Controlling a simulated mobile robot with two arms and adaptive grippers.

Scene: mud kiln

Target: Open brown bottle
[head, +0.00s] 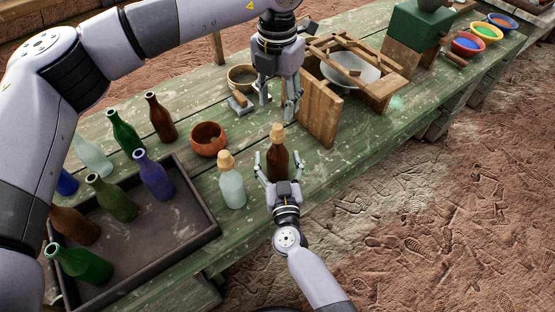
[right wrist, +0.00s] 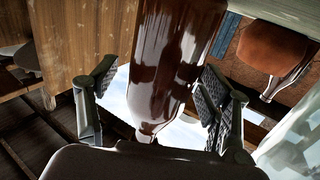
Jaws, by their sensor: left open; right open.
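A brown bottle (head: 278,158) with a tan stopper (head: 277,133) in its neck stands upright on the green plank table. My right gripper (head: 277,172) is open, with a finger on either side of the bottle. In the right wrist view the brown bottle (right wrist: 172,60) fills the space between the open fingers, with gaps beside the glass. My left gripper (head: 278,106) is open and empty, pointing down above the table, just above and behind the stopper in the picture. It appears apart from the stopper.
A clear stoppered bottle (head: 232,188) stands close left of the brown one. An orange bowl (head: 208,141) and another brown bottle (head: 160,119), without a stopper, are farther left. A dark tray (head: 205,234) holds several bottles. A wooden frame (head: 321,106) stands close behind at right.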

